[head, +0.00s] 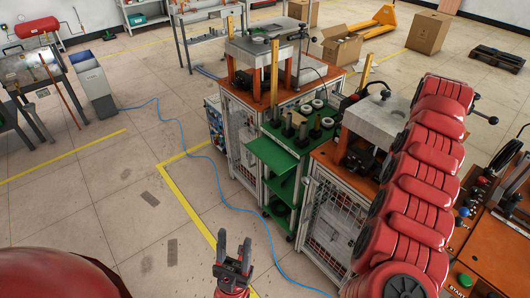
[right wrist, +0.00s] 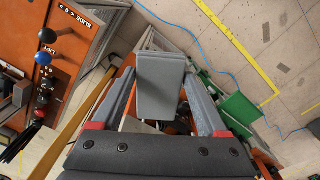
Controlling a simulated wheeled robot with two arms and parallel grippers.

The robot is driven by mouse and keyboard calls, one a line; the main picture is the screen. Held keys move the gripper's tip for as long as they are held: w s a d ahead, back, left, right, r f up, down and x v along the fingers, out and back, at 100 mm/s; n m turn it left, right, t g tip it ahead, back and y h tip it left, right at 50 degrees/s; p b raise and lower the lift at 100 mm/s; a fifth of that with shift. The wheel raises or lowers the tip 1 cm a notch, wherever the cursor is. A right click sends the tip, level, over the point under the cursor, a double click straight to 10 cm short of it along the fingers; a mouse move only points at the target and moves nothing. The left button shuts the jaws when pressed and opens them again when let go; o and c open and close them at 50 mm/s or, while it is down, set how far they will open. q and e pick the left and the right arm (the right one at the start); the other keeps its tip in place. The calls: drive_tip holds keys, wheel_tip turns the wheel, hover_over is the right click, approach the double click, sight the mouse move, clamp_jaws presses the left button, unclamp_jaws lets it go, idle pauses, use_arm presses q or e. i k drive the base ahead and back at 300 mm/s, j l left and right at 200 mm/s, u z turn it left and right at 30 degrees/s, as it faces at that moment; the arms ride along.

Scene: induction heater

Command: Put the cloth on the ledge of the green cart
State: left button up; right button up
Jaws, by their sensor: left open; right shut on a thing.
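The green cart (head: 279,158) stands between two orange-topped machines in the head view. Its flat green ledge (head: 268,153) sticks out at the front and looks bare. Part of the cart's green also shows in the right wrist view (right wrist: 240,107). My right gripper (right wrist: 160,78) is shut on a grey, block-like piece (right wrist: 160,88), which looks like the folded cloth. The piece sits between the fingertips, above the right-hand machine. The right fingers are hidden in the head view behind my red arm. My left gripper (head: 233,262) is open and empty, low over the floor.
Rings and dark posts stand on the cart's top (head: 305,122). The right-hand press (head: 375,117) stands close beside my right arm. The left-hand machine (head: 262,55) flanks the cart.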

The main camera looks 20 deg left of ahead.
sight(270, 153)
drive_tip(key=u, duration=0.7)
drive_tip(key=i+u, duration=0.1)
drive_tip(key=u, duration=0.65)
drive_tip(key=l+u, duration=0.1)
drive_tip(key=u, duration=0.6)
drive_tip(key=l+u, duration=0.1)
drive_tip(key=u, duration=0.6)
drive_tip(key=l+u, duration=0.1)
drive_tip(key=u, duration=0.65)
drive_tip(key=l+u, duration=0.1)
drive_tip(key=u, duration=0.6)
drive_tip(key=l+u, duration=0.1)
drive_tip(key=u, duration=1.35)
drive_tip(key=k+z, duration=0.2)
drive_tip(key=z, duration=0.6)
drive_tip(key=k+l+z, duration=0.1)
drive_tip(key=z, duration=1.1)
drive_tip(key=l+z, duration=0.1)
drive_tip(key=z, duration=1.1)
drive_tip(key=l+z, duration=0.15)
drive_tip(key=z, duration=1.7)
drive_tip(key=i+l, duration=0.05)
drive_tip(key=i, duration=0.05)
